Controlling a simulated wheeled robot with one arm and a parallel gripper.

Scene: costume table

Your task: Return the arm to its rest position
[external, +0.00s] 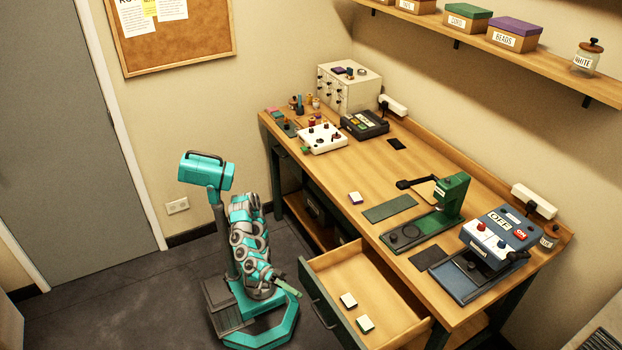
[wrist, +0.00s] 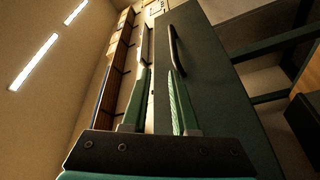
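My teal and grey arm (external: 250,240) is folded close above my base, on the floor left of the workbench. My gripper (external: 287,284) points toward the open drawer (external: 335,258) and is outside it, left of its front. In the wrist view my gripper's two green fingers (wrist: 160,85) stand apart with a gap between them, and nothing shows held. Behind them is the dark green drawer front (wrist: 207,85) with its dark handle (wrist: 177,50). I cannot tell the exact distance from fingertips to drawer.
Two small white-topped blocks (external: 348,300) lie in the pulled-out drawer. The workbench (external: 340,170) carries a green press (external: 452,197), a blue machine (external: 495,240), a white drawer cabinet (external: 345,88) and a white box with knobs (external: 322,138). Floor left of my base is clear.

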